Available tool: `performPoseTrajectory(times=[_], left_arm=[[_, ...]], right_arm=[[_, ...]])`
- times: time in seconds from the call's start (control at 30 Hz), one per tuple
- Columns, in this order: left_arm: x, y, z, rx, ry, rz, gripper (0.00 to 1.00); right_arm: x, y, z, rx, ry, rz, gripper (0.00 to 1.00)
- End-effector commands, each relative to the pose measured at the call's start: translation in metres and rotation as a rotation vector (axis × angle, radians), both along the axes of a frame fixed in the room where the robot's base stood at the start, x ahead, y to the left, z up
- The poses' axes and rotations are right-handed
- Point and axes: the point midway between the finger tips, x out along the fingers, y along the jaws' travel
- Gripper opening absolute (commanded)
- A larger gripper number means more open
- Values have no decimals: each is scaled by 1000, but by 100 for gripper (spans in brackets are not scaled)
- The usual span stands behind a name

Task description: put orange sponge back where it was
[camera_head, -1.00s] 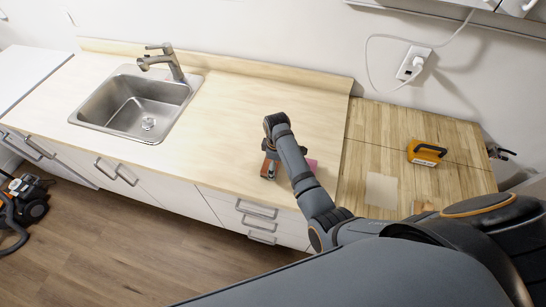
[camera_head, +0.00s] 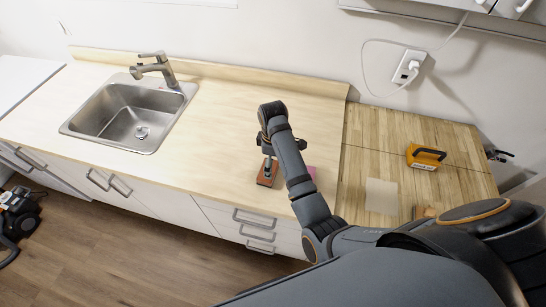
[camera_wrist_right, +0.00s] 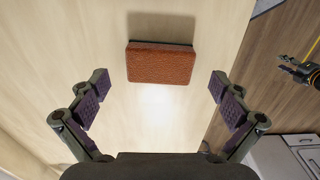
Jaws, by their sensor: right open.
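The orange sponge (camera_wrist_right: 160,65), a reddish-orange block with a dark underside layer, lies flat on the pale wooden counter in the right wrist view. In the head view it shows as a small red-brown block (camera_head: 266,179) near the counter's front edge, partly hidden by my right gripper (camera_head: 268,157). In the wrist view my right gripper (camera_wrist_right: 158,88) is open, its purple-padded fingers spread wide and empty, with the sponge ahead between and beyond the fingertips, touching neither.
A pink item (camera_head: 311,173) lies just right of my right forearm, partly hidden. A metal sink (camera_head: 128,117) is at left. The counter between sink and sponge is clear.

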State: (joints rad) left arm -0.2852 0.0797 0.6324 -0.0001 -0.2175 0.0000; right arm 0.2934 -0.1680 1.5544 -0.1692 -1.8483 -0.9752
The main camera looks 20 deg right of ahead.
Motion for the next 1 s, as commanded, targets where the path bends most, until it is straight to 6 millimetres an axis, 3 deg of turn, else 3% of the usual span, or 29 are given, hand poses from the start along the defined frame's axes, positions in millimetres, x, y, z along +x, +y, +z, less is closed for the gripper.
performPoseTrajectory(times=[0.13, 0.3, 1.0], left_arm=[[-11, 0, -14, 1, 17, 0, 40], [-24, 0, -6, 0, 37, 2, 40], [-12, 0, -5, 1, 18, 0, 40]], right_arm=[[1, 0, 29, 1, -4, 0, 100], [0, 0, 52, 0, 0, 0, 100], [-1, 0, 53, 0, 2, 0, 100]])
